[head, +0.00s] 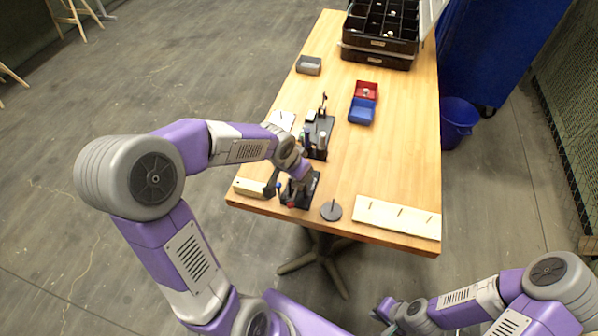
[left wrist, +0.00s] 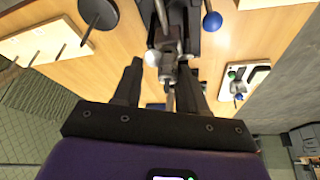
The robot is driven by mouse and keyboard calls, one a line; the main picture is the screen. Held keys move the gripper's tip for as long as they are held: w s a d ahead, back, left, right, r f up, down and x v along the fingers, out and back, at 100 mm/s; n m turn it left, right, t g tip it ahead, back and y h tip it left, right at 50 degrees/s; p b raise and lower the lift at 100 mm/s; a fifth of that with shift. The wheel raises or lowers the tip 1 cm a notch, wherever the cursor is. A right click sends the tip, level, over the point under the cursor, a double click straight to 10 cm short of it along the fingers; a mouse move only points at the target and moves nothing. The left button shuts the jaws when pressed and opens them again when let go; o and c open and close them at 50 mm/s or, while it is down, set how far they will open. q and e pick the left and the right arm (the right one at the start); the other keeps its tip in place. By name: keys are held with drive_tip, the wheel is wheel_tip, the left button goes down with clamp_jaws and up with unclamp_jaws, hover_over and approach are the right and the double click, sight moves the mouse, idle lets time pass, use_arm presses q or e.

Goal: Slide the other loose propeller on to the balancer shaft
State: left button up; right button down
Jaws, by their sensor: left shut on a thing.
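A dark stand with red and blue balls (head: 300,192), which looks like the balancer, stands at the table's near edge in the head view. My left gripper (left wrist: 165,68) is over this stand, shut on a small grey metal piece (left wrist: 168,74) that seems to be a propeller. The stand (left wrist: 185,38) also shows in the left wrist view, with a blue ball on an arm. I cannot tell whether the held piece is around the shaft; the fingers and wrist hide it. My right gripper (head: 386,311) is low, off the table's near side; its jaws are unclear.
A dark round base with a pin (head: 331,210) and a pale block with several pegs (head: 398,217) lie right of the stand. Another dark rack (head: 318,135) stands behind it. Red (head: 366,90) and blue (head: 361,111) bins and a black divided case (head: 380,47) are farther back.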

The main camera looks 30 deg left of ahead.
use_arm(q)
drive_tip(key=o, duration=1.2)
drive_tip(key=p+v, duration=0.2)
drive_tip(key=v, duration=0.1)
drive_tip(key=w+p+v, duration=0.1)
drive_tip(key=p+v, duration=0.1)
drive_tip(key=v, duration=0.2)
drive_tip(key=p+v, duration=0.2)
drive_tip(key=v, duration=0.2)
drive_tip(key=shift+w+r, duration=0.2)
drive_tip(key=shift+r, duration=0.3)
